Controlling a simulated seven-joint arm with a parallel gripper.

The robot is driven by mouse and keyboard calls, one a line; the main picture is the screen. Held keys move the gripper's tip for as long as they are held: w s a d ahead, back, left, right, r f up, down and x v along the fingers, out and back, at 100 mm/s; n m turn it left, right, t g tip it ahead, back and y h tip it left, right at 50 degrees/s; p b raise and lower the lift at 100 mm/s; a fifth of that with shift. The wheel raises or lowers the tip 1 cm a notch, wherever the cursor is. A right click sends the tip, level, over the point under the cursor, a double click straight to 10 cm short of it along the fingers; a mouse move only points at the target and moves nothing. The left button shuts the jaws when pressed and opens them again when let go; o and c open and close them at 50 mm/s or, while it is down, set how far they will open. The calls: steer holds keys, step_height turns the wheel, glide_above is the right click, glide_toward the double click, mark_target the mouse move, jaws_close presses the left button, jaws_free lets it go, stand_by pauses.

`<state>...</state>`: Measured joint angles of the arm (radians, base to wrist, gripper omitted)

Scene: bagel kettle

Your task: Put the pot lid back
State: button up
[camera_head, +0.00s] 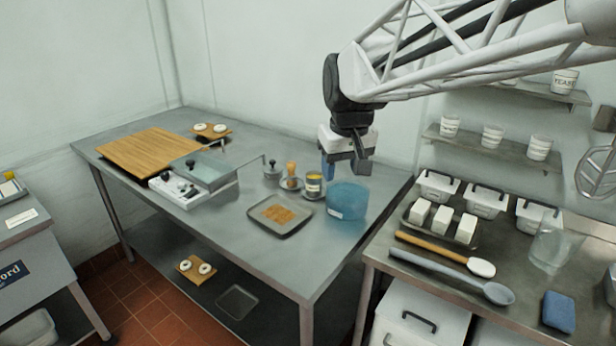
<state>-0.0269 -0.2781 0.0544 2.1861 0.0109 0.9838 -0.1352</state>
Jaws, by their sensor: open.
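A blue round tub (347,201) with a small pale label stands near the right end of the steel table. Its top is partly behind my gripper, and I cannot tell whether it is covered. My gripper (346,173) is open above the tub, pointing down, with nothing visible between its fingers. I cannot pick out a pot lid with certainty.
The right counter holds white bins (437,186), long spoons (455,275) and a clear jug (553,248). The front table edge is clear.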

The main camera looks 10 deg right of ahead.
steer(key=s+d+f+m, duration=0.1)
steer(key=s+f, duration=0.3)
steer(key=s, duration=0.6)
steer(key=s+d+f+m, duration=0.1)
steer(key=s+f, duration=0.3)
steer(key=s, duration=0.7)
steer(key=shift+s+f, duration=0.15)
steer(key=shift+s, duration=0.1)
